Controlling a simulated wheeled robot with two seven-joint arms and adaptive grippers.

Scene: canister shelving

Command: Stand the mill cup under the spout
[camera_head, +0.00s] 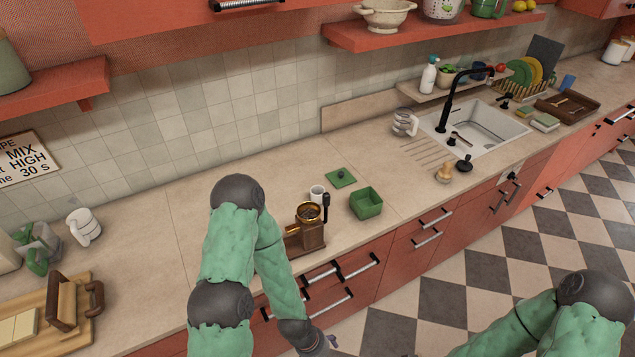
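The mill (311,234) is a brown wooden body with a brass bowl on top and a dark crank handle at its right. My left gripper (325,346) is low at the bottom edge, in front of the drawers and below the counter top. Its fingers are mostly cut off. My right gripper is out of the picture; only that arm shows at bottom right.
A green box (366,203) stands right of the mill, with a green lid (341,177) behind it. White mugs stand at far left (83,227) and by the sink (404,122). A wooden board (75,342) lies at lower left.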

